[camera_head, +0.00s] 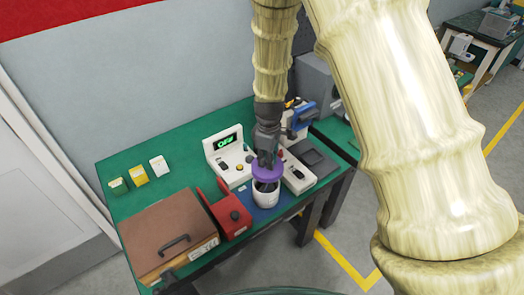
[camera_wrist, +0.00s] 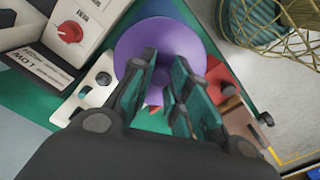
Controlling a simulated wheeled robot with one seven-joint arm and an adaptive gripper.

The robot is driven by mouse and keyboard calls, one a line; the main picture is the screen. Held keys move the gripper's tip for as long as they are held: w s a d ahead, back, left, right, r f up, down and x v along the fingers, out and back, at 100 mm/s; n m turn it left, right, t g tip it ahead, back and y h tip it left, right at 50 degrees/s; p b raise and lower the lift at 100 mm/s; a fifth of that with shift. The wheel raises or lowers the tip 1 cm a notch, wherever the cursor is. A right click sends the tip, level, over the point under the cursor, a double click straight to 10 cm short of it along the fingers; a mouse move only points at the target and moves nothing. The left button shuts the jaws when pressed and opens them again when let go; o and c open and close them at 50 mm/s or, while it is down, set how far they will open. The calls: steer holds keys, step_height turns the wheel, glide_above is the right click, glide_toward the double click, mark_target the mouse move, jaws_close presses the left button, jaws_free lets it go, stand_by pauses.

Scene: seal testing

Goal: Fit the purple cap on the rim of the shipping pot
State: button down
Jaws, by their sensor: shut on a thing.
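The purple cap (camera_head: 267,173) is in my gripper (camera_head: 266,160), just above the shipping pot (camera_head: 266,199) in the head view. The white pot stands upright near the table's front edge. Its dark opening shows below the cap's near edge, so the cap is apart from at least the near part of the rim. In the wrist view the cap (camera_wrist: 150,40) is a broad disc beyond the fingers of my gripper (camera_wrist: 165,68). The pot is hidden there. Whether the cap touches the rim's far side I cannot tell.
The green table (camera_head: 125,172) carries a white device with a lit display (camera_head: 224,142) behind the pot. A red box (camera_head: 229,212) and a brown case (camera_head: 168,235) stand left. A white-and-grey device (camera_head: 298,176) is close on the right.

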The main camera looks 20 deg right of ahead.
mark_target(266, 173)
steer(key=shift+s+a+f+b, duration=0.15)
steer(key=shift+s+f+b, duration=0.15)
steer(key=shift+f+b, duration=0.1)
steer(key=shift+w+a+f, duration=0.15)
steer(key=shift+w+f, duration=0.15)
steer(key=shift+s+f+b, duration=0.25)
steer(key=shift+f+b, duration=0.2)
steer(key=shift+f, duration=0.05)
steer(key=shift+w+f+b, duration=0.15)
steer(key=shift+f+b, duration=0.15)
steer(key=shift+f, duration=0.45)
steer(key=shift+f+b, duration=0.7)
steer(key=shift+f, duration=0.7)
steer(key=c, duration=1.3)
jaws_free()
